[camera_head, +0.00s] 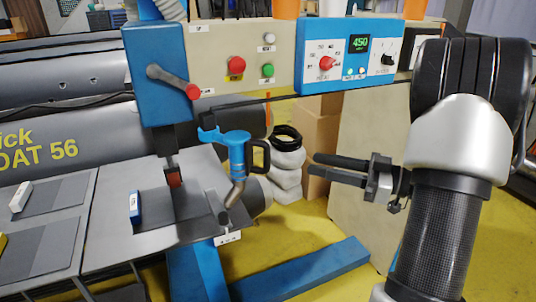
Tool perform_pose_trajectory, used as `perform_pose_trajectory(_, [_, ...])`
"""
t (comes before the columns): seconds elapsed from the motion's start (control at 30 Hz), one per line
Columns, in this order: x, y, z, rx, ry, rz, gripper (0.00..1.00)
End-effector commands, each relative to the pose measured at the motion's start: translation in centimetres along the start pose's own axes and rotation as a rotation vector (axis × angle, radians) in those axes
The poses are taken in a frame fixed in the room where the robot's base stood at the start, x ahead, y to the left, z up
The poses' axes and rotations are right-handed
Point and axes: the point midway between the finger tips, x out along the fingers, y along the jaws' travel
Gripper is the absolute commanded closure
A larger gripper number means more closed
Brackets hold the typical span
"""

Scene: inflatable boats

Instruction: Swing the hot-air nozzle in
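The hot-air nozzle is a bent metal tube (235,192) below a blue body (238,152) with a black loop handle (261,157) on its right. It hangs at the right edge of the grey worktable, beside the dark vertical post (168,143) of the welding machine. My gripper (313,165) is right of the handle, with its two dark fingers pointing left towards it. The fingers are apart, with nothing visible between them. A gap shows in the picture between the fingertips and the handle; their distance in depth is hard to tell.
The beige and blue control panel (215,60) spans above, with a red-knobbed lever (172,80) and a display reading 450 (358,44). Grey fabric pieces lie on the worktable (100,225). A stacked white object (287,160) and a cardboard box (318,135) stand behind. Blue legs (305,268) cross the yellow floor.

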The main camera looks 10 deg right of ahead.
Motion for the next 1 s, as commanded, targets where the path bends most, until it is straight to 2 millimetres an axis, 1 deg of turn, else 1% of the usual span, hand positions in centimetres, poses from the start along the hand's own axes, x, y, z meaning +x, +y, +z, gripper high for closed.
perform_pose_trajectory(0.03, [1.2,-0.1,0.1,-0.001,0.000,-0.005,0.67])
perform_pose_trajectory(0.3, [7.2,-0.1,0.1,0.001,0.000,-0.005,0.67])
perform_pose_trajectory(0.4, [9.3,-0.1,0.1,0.001,0.000,-0.004,0.67])
perform_pose_trajectory(0.53, [11.7,-0.1,0.1,0.001,0.001,-0.003,0.67])
perform_pose_trajectory(0.7, [13.6,0.0,0.0,0.002,0.000,-0.002,0.67])
perform_pose_trajectory(0.83, [14.2,0.0,0.0,0.002,0.000,0.001,0.67])
perform_pose_trajectory(1.0, [14.3,0.0,0.0,0.002,0.000,0.001,0.67])
